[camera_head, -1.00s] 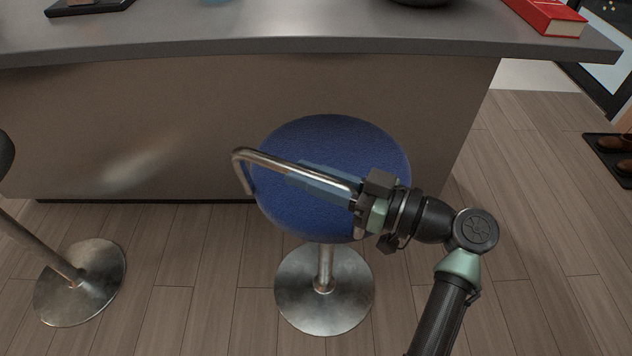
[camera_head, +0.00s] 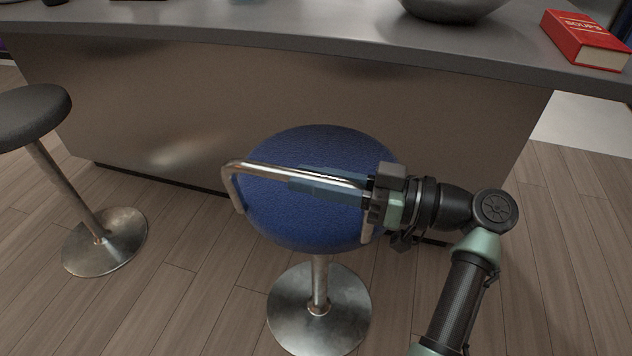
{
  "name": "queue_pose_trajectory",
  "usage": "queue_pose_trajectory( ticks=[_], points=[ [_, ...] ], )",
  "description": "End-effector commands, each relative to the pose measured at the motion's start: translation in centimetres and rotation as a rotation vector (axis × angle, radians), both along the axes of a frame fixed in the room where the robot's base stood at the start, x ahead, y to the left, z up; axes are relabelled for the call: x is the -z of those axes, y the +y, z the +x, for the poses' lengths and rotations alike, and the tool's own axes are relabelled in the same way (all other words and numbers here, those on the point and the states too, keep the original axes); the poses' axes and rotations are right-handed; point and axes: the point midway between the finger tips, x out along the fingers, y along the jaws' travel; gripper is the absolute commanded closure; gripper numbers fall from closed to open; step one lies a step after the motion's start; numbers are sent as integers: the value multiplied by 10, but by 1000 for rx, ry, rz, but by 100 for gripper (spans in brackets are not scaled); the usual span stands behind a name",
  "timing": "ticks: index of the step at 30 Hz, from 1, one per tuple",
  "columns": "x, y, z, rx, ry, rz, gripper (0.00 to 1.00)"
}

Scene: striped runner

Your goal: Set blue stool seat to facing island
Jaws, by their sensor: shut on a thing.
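The blue stool seat (camera_head: 310,220) is round and stands on a metal post with a round base (camera_head: 318,312), in front of the island (camera_head: 290,105). A bent metal rail (camera_head: 265,171) runs across the near side of the seat, from upper left to right. My gripper (camera_head: 325,183) reaches in from the right and is shut on the rail, toward its right part. The fingers lie along the rail over the seat. The rail's right end is partly hidden behind my gripper.
A dark stool (camera_head: 32,115) stands at the left. A red book (camera_head: 585,40) and a metal bowl (camera_head: 455,8) are on the countertop (camera_head: 330,45). Wooden floor (camera_head: 570,240) is open at the right.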

Motion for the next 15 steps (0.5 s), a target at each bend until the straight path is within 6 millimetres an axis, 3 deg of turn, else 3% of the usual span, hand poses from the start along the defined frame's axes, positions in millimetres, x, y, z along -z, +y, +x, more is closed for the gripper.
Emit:
queue_pose_trajectory(
  ticks=[13,14,15],
  points=[
    [0,-1,0,-3,1,4,100],
    [0,-1,0,-3,1,4,69],
    [0,0,0,-3,1,4,62]
  ],
)
